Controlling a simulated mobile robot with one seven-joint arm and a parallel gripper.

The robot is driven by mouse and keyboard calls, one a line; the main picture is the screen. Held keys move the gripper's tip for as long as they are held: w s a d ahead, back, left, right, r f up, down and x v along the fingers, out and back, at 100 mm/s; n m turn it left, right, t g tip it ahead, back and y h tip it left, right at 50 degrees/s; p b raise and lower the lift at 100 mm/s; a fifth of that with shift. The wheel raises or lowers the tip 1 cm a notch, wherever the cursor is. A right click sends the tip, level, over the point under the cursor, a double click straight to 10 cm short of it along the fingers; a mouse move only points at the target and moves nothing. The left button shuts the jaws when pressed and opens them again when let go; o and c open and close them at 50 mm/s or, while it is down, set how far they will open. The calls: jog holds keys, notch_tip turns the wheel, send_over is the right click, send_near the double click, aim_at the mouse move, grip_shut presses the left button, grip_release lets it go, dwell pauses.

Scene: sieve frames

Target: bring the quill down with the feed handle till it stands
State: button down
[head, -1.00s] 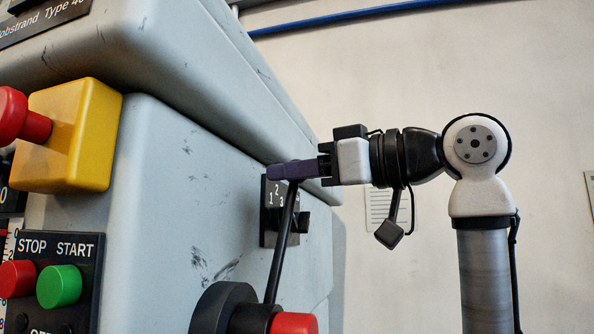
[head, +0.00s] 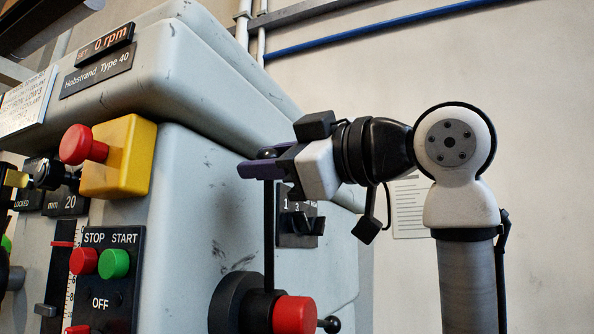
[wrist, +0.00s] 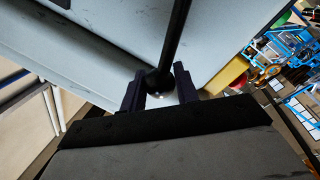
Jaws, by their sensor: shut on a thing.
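The feed handle is a thin black rod (head: 268,228) rising from a round dark hub (head: 233,303) with a red cap (head: 294,315). The rod stands about upright. My gripper (head: 260,167), with purple fingers, is at its top end, shut on the dark knob. In the wrist view the knob (wrist: 158,82) sits between the two fingers and the rod (wrist: 177,35) runs away from it. The quill itself is not in view. A depth scale (head: 70,275) with red markers shows at the lower left.
The grey machine housing (head: 190,215) stands close behind the handle. A yellow box with a red button (head: 84,145) juts out at left, above a stop and start panel (head: 110,275). A black selector (head: 299,222) sits behind the rod. The display (head: 106,43) reads 0 rpm.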

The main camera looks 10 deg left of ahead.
jog(key=s+a+f+n+g+y+b, duration=0.2)
jog(key=s+a+f+n+b, duration=0.2)
jog(key=s+f+n+b, duration=0.65)
notch_tip(320, 180, down, 20)
jog(key=n+g+b, duration=0.4)
jog(key=n+b, duration=0.1)
jog(key=n, duration=1.1)
jog(key=shift+w+d+f, duration=0.2)
jog(key=shift+w+d, duration=0.2)
jog(key=shift+d, duration=0.05)
jog(key=c, duration=1.1)
grip_release()
